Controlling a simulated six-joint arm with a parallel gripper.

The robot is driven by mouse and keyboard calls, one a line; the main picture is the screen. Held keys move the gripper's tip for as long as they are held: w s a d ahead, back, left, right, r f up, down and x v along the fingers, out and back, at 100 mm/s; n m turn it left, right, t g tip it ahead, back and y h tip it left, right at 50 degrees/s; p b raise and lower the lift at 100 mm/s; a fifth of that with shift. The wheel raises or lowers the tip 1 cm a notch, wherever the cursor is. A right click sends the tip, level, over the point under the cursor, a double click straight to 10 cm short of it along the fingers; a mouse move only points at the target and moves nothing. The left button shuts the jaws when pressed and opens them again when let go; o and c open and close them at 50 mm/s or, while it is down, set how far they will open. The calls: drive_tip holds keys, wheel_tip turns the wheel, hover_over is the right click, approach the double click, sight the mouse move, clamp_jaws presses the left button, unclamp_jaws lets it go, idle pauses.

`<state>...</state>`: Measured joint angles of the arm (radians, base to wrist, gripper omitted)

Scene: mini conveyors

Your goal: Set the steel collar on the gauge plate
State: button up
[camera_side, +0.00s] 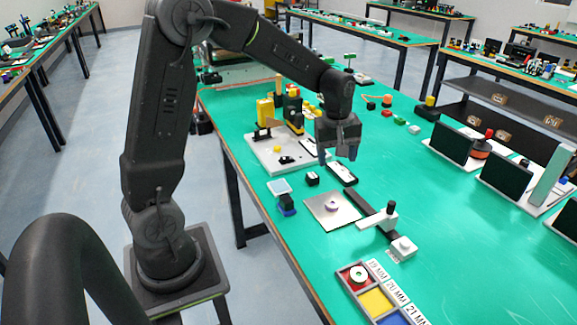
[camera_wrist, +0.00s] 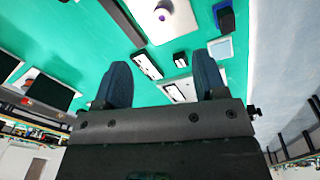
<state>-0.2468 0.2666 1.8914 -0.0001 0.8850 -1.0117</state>
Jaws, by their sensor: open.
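The gauge plate (camera_side: 318,205) is a flat silver square on the green table. A small pale ring, apparently the steel collar (camera_side: 332,207), lies flat near its middle. In the wrist view the collar (camera_wrist: 162,14) shows on the plate (camera_wrist: 185,32) at the top edge, partly cut off. My gripper (camera_side: 338,158) is above the table, behind the plate in the side view, with its fingers pointing down. The wrist view shows its two dark fingers (camera_wrist: 163,80) wide apart with nothing between them. The gripper is clear of the collar.
A sorting tray with red, yellow (camera_side: 377,301) and blue compartments stands in front, labelled 19, 20 and 21 MM; another ring (camera_side: 358,274) lies in the red one. A dark bar-shaped device (camera_side: 380,218) lies right of the plate. A small conveyor model (camera_side: 275,150) stands behind.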

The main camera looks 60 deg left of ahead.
drive_tip(key=s+d+r+m+t, duration=0.1)
drive_tip(key=s+d+r+m, duration=0.2)
drive_tip(key=s, duration=0.4)
drive_tip(key=s+d+r+m+t, duration=0.2)
drive_tip(key=s+d+r+m, duration=0.1)
drive_tip(key=s+m, duration=0.3)
drive_tip(key=s+d+r+m+t, duration=0.1)
drive_tip(key=s+d+r+m, duration=0.2)
drive_tip(key=s, duration=0.4)
drive_tip(key=shift+s+d+r+m, duration=0.35)
drive_tip(key=shift+d+m, duration=0.25)
drive_tip(key=shift+m, duration=0.6)
